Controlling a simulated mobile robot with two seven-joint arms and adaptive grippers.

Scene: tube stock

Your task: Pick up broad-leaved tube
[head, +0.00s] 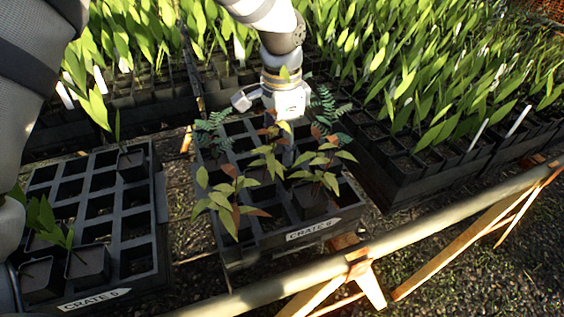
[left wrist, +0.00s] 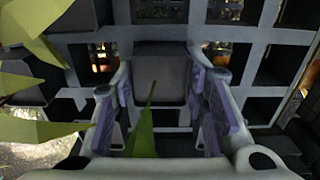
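My left gripper (head: 275,98) hangs over the back of the middle crate (head: 268,242) in the head view. In the left wrist view the left gripper (left wrist: 165,105) is open, with a finger on each side of a dark square tube (left wrist: 160,75). I cannot tell whether the fingers touch it. A green leaf (left wrist: 142,130) stands up between the fingers, and a small green leaf (head: 284,73) shows in front of the gripper. My right gripper is not in view.
The middle crate holds several red-and-green plants (head: 230,200) and feathery blue-green ones (head: 212,130) close to the gripper. Densely planted crates (head: 410,185) stand at the right and back. A rail (head: 420,230) runs along the front. Both nearer crates have empty cells.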

